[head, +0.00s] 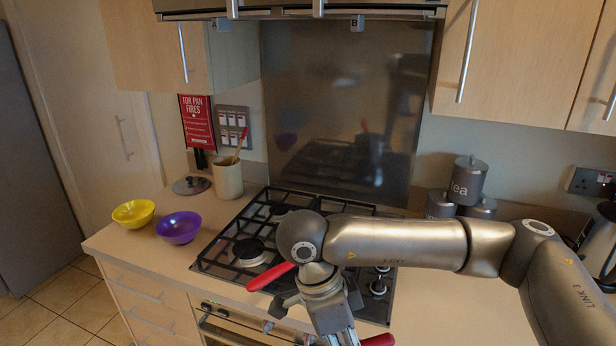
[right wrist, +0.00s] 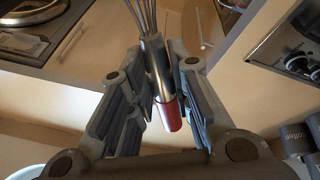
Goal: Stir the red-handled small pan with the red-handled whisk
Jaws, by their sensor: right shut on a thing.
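My right gripper (head: 335,322) points down in front of the hob in the head view, below my right arm. In the right wrist view the gripper (right wrist: 157,80) is shut on the whisk (right wrist: 170,117), which has a red handle end, a steel shank and wires reaching past the fingertips. In the head view a red handle (head: 270,277) sticks out left of the gripper, and another red piece (head: 378,340) shows at the bottom edge. I cannot tell which belongs to the pan; the pan's body is hidden or not clear. My left gripper is not in view.
The gas hob (head: 250,235) lies behind my arm. A yellow bowl (head: 133,213), a purple bowl (head: 179,228), a dark lid (head: 191,185) and a utensil pot (head: 228,180) stand on its left. Dark canisters (head: 467,182) stand at the right wall.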

